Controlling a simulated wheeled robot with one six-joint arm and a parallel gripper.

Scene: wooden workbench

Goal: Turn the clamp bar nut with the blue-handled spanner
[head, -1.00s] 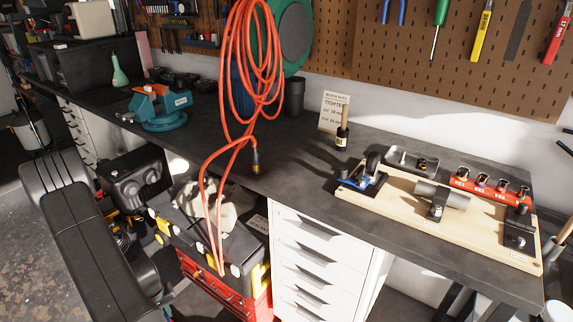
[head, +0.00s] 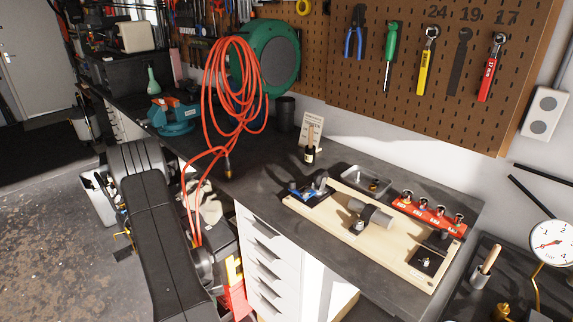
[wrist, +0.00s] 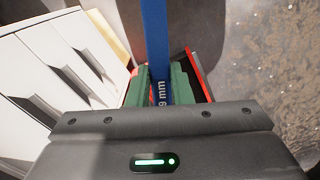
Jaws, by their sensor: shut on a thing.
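In the wrist view my gripper (wrist: 161,82) is shut on the blue-handled spanner (wrist: 156,35). Its green pads press on both sides of the blue handle, which has "9 mm" lettering partly hidden between them. The spanner's far end runs out of the top of the picture. In the head view a wooden board (head: 336,229) on the bench carries a grey cylinder (head: 374,217) under a dark strap-like clamp bar. A small bolt or nut (head: 358,226) shows at the strap's front foot; it is too small to tell its shape. My gripper is hidden in the head view.
A pegboard (head: 420,70) holds yellow and red spanners; the 19 place shows a dark outline.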

